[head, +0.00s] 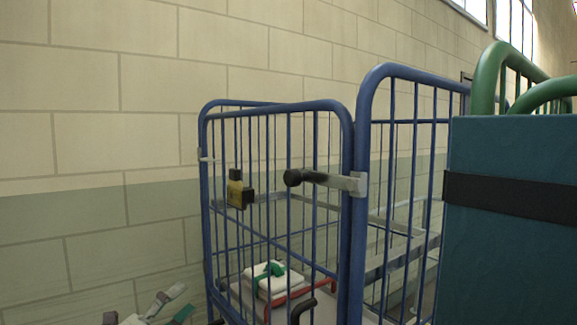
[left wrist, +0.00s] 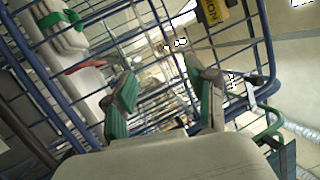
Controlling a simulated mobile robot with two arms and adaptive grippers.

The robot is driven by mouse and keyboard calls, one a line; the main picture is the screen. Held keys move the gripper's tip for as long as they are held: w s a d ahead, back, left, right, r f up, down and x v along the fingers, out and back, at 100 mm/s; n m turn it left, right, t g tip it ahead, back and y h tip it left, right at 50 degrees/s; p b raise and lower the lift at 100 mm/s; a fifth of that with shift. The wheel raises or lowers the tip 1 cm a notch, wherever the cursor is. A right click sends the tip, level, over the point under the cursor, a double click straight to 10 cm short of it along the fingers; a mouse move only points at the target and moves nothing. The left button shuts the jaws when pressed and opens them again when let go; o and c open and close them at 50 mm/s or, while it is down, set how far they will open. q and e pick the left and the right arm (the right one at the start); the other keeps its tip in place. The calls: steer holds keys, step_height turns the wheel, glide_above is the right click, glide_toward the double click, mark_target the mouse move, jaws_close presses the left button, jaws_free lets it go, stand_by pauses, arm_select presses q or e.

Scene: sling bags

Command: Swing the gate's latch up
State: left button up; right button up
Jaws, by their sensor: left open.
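The gate (head: 277,106) of a blue wire cage stands upright in the head view. Its latch (head: 325,180) is a grey metal bar at the gate's right post, lying nearly level, with a black knob (head: 292,178) at its left end. My left gripper (head: 145,308) is at the bottom left of the head view, low and left of the latch, apart from it. In the left wrist view its green-padded fingers (left wrist: 164,98) are spread and empty, with blue cage bars beyond them. My right gripper is not in view.
A yellow-and-black block (head: 238,190) hangs on the gate left of the knob. Inside the cage lies a white bundle with a green strap (head: 270,272). A teal box with a black strap (head: 505,240) stands close on the right. A block wall (head: 100,150) is behind.

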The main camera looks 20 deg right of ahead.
arm_select(q)
steer(key=s+d+r+m+g+h, duration=0.1)
steer(key=s+d+r+m+g, duration=0.1)
steer(key=s+r+m, duration=0.3)
steer(key=d+r+m+g+p, duration=0.1)
steer(key=r+m+g, duration=0.1)
steer(key=r, duration=0.5)
steer(key=s+d+r+m+g+h, duration=0.1)
steer(key=s+d+r+m+g, duration=0.1)
steer(key=s+r+m, duration=0.3)
steer(key=m+y+p, duration=0.2)
steer(key=m, duration=0.3)
glide_toward(287, 176)
steer(key=p+x, duration=0.4)
steer(key=x, duration=0.5)
steer(key=shift+w+d+r, duration=0.1)
steer(key=shift+d, duration=0.15)
steer(key=shift+w+d+p, duration=0.15)
steer(key=shift+d+p, duration=0.2)
steer(key=shift+d, duration=0.05)
jaws_close()
